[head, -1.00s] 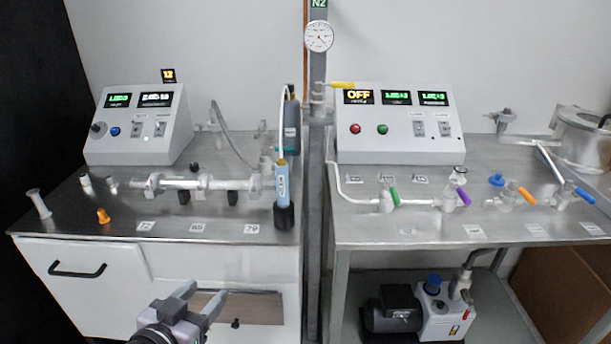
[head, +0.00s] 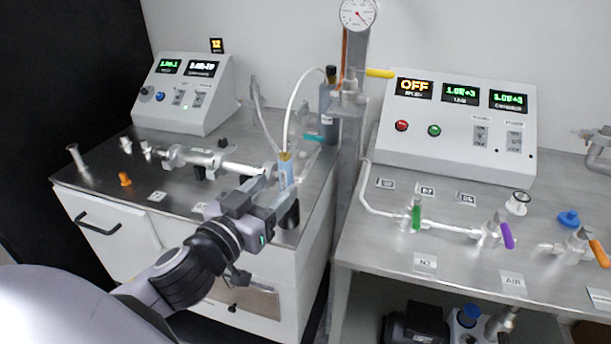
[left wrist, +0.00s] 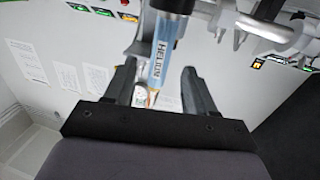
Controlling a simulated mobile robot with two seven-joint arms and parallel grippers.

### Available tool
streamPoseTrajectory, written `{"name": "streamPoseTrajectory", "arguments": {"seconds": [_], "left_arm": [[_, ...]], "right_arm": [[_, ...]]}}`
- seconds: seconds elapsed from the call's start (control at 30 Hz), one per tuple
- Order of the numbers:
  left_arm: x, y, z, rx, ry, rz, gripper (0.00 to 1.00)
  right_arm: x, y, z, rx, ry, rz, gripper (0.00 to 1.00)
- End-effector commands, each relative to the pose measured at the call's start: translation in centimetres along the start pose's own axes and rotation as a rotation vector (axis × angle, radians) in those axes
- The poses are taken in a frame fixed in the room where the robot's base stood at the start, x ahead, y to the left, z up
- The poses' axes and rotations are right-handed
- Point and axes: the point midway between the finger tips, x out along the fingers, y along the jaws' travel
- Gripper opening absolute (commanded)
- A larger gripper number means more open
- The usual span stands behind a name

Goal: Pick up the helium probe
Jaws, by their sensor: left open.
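The helium probe (head: 286,168) is a light-blue stick with an orange-yellow top and a white hose rising from it. It stands upright in a black holder (head: 290,216) near the right front of the left bench. In the left wrist view the probe (left wrist: 163,45) shows its HELIUM lettering. My left gripper (head: 277,182) is at the probe, with one finger on each side. In the left wrist view the left gripper (left wrist: 159,68) is open, and the probe lies between its fingers with gaps. My right gripper is not in view.
A metal pipe assembly (head: 215,162) lies left of the probe. A dark bottle (head: 328,112) and a grey post (head: 347,150) stand behind and right. The right bench carries a control box (head: 460,125) and valves with green (head: 416,217) and purple (head: 506,235) handles.

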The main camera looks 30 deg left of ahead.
Motion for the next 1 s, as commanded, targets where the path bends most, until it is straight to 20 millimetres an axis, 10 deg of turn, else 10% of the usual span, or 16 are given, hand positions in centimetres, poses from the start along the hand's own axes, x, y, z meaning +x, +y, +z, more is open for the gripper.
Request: {"name": "streamPoseTrajectory", "arguments": {"seconds": [1.0], "left_arm": [[7.2,0.0,-0.7,0.001,0.004,0.0,0.55]], "right_arm": [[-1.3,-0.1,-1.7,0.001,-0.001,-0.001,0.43]]}}
